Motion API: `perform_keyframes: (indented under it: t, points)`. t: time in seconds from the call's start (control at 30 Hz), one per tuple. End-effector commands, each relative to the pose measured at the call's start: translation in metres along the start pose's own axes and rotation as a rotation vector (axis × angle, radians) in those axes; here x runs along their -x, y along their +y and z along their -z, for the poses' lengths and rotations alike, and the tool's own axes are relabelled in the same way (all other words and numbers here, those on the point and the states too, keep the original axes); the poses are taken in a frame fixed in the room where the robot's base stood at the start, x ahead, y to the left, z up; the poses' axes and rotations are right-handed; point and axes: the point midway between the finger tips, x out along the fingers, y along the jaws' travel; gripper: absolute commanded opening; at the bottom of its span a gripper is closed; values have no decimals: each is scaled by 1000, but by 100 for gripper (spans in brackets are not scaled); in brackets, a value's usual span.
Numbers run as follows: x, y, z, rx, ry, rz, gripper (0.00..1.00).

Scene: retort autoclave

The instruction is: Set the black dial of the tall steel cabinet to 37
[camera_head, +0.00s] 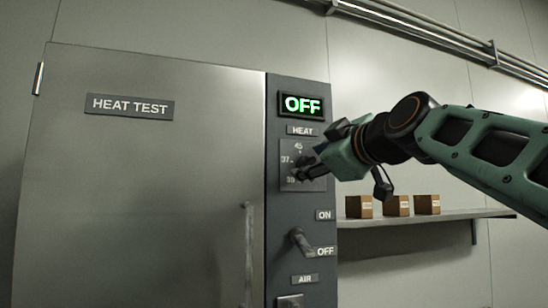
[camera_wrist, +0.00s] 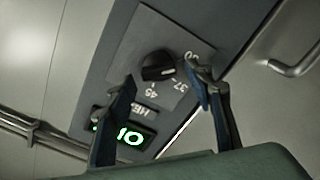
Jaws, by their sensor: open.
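The tall steel cabinet (camera_head: 150,200) carries a "HEAT TEST" plate and a dark control panel on its right side. The black dial (camera_wrist: 157,67) sits on a grey plate marked 30, 37 and 45, which appears rotated in the wrist view. Its bar lies across the plate; I cannot surely tell which number it points at. My gripper (camera_head: 306,168) is in front of the dial and mostly hides it in the head view. In the wrist view my gripper (camera_wrist: 160,71) is open, with one finger on each side of the dial. Contact cannot be told.
The display (camera_head: 302,105) reads OFF in green. Below the dial is a switch lever (camera_head: 302,243) between ON and OFF labels, with an AIR label under it. A shelf (camera_head: 430,216) with three small boxes (camera_head: 397,205) is at the right. A long door handle (camera_head: 249,250) stands left of the panel.

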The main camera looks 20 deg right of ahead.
Motion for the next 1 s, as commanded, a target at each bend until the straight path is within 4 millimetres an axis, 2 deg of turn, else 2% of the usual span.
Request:
perform_keyframes:
  t: [0.33,0.7,1.0]
  points:
    - [-4,0,0,1,0,-1,47]
    - [-4,0,0,1,0,-1,6]
    - [-4,0,0,-34,0,-1,6]
